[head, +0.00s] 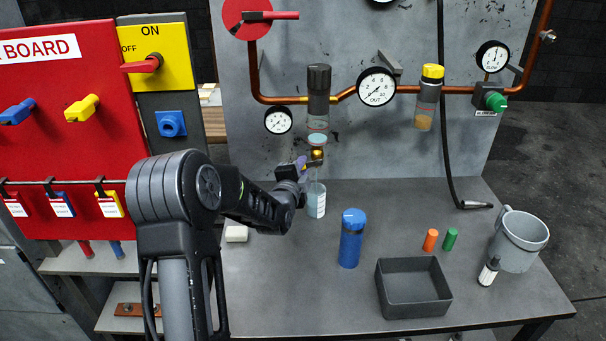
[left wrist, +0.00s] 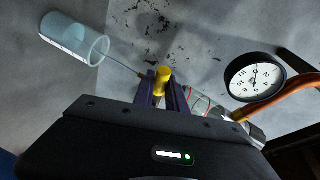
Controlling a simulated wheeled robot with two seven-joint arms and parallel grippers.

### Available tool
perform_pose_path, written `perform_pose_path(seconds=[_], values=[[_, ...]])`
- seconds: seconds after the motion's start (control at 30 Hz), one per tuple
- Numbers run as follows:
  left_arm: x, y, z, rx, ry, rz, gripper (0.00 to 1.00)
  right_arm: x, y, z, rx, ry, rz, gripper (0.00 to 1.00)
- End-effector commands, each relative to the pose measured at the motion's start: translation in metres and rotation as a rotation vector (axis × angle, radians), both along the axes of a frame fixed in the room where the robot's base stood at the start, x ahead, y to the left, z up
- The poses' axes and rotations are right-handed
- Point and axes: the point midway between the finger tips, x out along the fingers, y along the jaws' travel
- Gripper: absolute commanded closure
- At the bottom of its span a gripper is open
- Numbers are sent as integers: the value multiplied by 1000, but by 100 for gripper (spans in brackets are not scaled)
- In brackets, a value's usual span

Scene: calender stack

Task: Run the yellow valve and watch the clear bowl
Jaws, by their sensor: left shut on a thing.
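The yellow valve (head: 317,155) sits under the clear bowl (head: 318,123) of the black-topped filter on the panel. My left gripper (head: 303,166) reaches it from the lower left. In the left wrist view the left gripper's purple fingers (left wrist: 162,90) are shut on the valve's yellow knob (left wrist: 163,76). The clear bowl is partly hidden behind the fingers there, and its contents are hard to make out. My right gripper is not in view.
A blue bottle (head: 351,240), a dark tray (head: 412,288), orange (head: 430,240) and green (head: 450,239) cylinders and a grey mug (head: 519,240) stand on the bench. A yellow-capped unit (head: 430,100) with an amber bowl and several gauges are on the panel. A red board (head: 60,130) stands left.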

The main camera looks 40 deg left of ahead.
Motion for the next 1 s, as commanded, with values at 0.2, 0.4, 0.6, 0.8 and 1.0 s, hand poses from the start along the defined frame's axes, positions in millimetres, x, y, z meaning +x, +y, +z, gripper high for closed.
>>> perform_pose_path(seconds=[0.2, 0.4, 0.6, 0.8, 1.0], values=[[0, -2, 5, 110, 90, -6, 100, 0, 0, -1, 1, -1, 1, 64], [-1, -1, 7, 167, 135, -4, 100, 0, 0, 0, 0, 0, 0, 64], [-1, -1, 8, 183, 147, -4, 100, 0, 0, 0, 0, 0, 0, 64], [-1, -1, 7, 183, 147, -4, 100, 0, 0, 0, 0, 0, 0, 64], [-1, 0, 8, 183, 146, -3, 73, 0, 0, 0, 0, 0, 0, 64]])
